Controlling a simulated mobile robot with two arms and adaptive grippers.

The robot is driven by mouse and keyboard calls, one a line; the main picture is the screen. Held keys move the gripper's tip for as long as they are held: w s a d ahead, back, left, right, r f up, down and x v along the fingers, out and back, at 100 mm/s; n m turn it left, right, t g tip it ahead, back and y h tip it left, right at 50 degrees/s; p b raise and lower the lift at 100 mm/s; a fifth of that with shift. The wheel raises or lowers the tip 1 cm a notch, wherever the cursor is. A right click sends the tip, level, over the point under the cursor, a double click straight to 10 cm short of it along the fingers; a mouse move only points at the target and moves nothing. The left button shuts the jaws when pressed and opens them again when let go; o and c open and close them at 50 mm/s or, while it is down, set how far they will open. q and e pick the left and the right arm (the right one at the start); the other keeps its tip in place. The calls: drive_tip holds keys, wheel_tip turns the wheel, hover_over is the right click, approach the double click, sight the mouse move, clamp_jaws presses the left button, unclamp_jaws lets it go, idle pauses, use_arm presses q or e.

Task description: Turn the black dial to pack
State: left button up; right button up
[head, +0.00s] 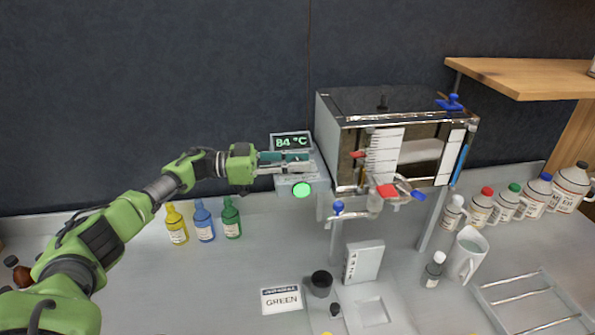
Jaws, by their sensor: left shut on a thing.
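My left gripper (298,167) reaches in from the left and is shut on the front of a small grey control box (313,182). The fingers cover most of the box's face, so the black dial they grip is hidden, and its setting and the pack mark cannot be read. Above the fingers a display (291,142) reads 84 °C in green. Below them a round green light (301,190) is lit. My right gripper is out of the picture.
The metal evaporator (335,140) stands right of the box, with blue- and red-handled valves. Yellow (177,224), blue (204,221) and green (231,218) bottles stand below my left arm. A black cup (321,282) and a GREEN card (281,300) are in front. Jugs line the right.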

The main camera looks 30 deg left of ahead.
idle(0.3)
use_arm(q)
drive_tip(key=o, duration=1.1)
drive_tip(key=v, duration=1.2)
drive_tip(key=shift+w, duration=0.2)
